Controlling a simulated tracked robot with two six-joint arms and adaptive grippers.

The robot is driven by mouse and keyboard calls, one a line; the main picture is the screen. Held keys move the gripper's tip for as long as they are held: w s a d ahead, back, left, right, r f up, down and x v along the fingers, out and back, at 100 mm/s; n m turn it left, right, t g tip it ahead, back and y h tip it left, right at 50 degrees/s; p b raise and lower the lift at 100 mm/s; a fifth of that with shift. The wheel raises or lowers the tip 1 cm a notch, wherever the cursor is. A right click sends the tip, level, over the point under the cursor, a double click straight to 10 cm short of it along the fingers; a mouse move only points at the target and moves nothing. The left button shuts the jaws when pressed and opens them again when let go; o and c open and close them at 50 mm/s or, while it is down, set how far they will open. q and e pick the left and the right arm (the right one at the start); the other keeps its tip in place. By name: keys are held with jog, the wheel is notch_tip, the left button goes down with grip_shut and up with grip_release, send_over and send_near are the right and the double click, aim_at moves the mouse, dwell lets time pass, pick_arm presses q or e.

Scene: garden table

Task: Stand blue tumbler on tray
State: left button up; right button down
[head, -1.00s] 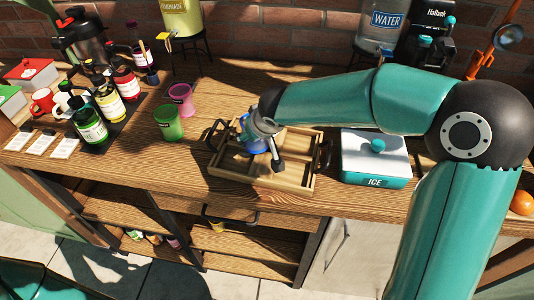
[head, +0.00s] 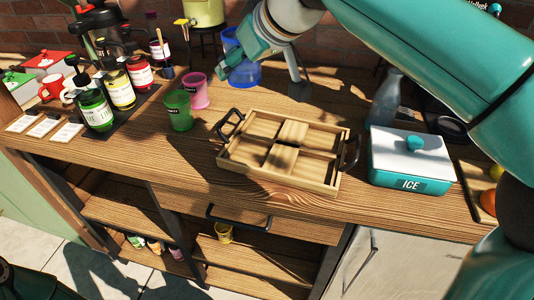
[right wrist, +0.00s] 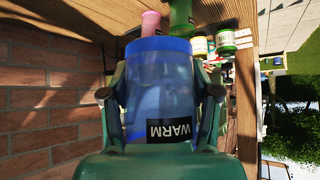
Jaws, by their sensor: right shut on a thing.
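The blue tumbler (head: 245,75) is a translucent cup behind the tray in the head view. My right gripper (head: 264,68) is shut on it and partly covers it. In the right wrist view the tumbler (right wrist: 160,85) sits between both fingers, with a black and white WARM label and a blue rim. I cannot tell how far above the table it is. The wooden tray (head: 232,159) lies on the table with dark handles and several compartments, which look empty. My left gripper is not in view.
Green (head: 178,110) and pink (head: 196,91) tumblers stand left of the tray. A white and teal ice box (head: 411,162) stands at its right, with a clear bottle (head: 386,100) behind. Bottles on a dark mat are at far left. Table behind the tray is largely clear.

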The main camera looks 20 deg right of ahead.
jog(key=b, duration=0.4)
send_over(241, 149)
jog(key=s, duration=0.3)
jog(key=f, duration=0.9)
jog(key=d+f, duration=0.1)
jog(key=f, duration=0.3)
jog(key=shift+w+f, duration=0.2)
jog(key=shift+f, duration=0.15)
jog(key=shift+f+b, duration=0.3)
jog(key=shift+f, duration=2.3)
jog(key=shift+f+b, duration=0.3)
jog(key=shift+c, duration=1.3)
grip_release()
jog(key=shift+r, duration=0.15)
jog(key=shift+r+p, duration=0.25)
jog(key=shift+p, duration=0.2)
jog(key=v, duration=1.2)
jog(key=shift+f+p, duration=0.1)
jog(key=shift+p, duration=0.25)
